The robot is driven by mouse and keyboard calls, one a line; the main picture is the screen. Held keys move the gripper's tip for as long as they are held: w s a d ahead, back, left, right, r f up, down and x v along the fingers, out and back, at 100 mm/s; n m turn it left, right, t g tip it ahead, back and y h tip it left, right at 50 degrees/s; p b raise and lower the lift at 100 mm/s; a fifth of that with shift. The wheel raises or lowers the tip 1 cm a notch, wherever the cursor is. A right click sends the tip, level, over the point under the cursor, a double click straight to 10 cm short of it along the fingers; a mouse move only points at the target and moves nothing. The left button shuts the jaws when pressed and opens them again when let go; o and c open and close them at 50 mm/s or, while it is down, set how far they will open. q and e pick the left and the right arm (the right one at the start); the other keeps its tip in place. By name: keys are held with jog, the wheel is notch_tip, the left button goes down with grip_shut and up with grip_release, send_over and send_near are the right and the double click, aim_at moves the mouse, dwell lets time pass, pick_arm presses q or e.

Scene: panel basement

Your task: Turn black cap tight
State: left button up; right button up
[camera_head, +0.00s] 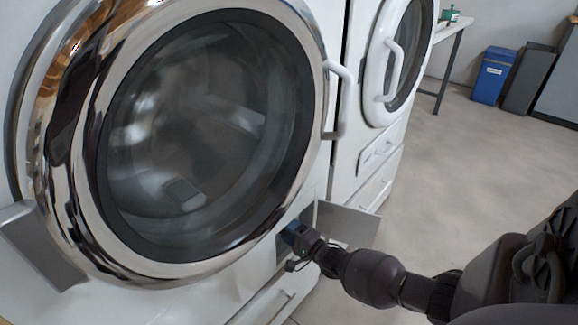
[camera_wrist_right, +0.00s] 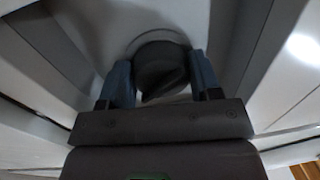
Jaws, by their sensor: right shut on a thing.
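The black cap (camera_wrist_right: 160,66) shows in the right wrist view, set in a pale recess. It is round with a raised grip across it. My right gripper (camera_wrist_right: 160,84) has its two blue fingers on either side of the cap and is shut on it. In the head view my right gripper (camera_head: 290,233) reaches into a small opening low on the front of the near washing machine (camera_head: 225,285), below and right of its round door. The cap is hidden there by the gripper. My left gripper is not in view.
An open flap (camera_head: 347,224) stands out right of the opening, close to my right arm. The big chrome-rimmed door (camera_head: 75,180) fills the left. A second machine (camera_head: 365,150) stands beyond. The floor at right is clear up to a blue bin (camera_head: 492,76).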

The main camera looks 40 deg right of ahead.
jog(key=o, duration=0.9)
jog(key=shift+o, duration=0.2)
jog(key=shift+s, duration=0.1)
jog(key=s+p, duration=0.2)
jog(key=s, duration=0.8)
jog(key=shift+s+d+f, duration=0.3)
jog(key=shift+d+f, duration=0.15)
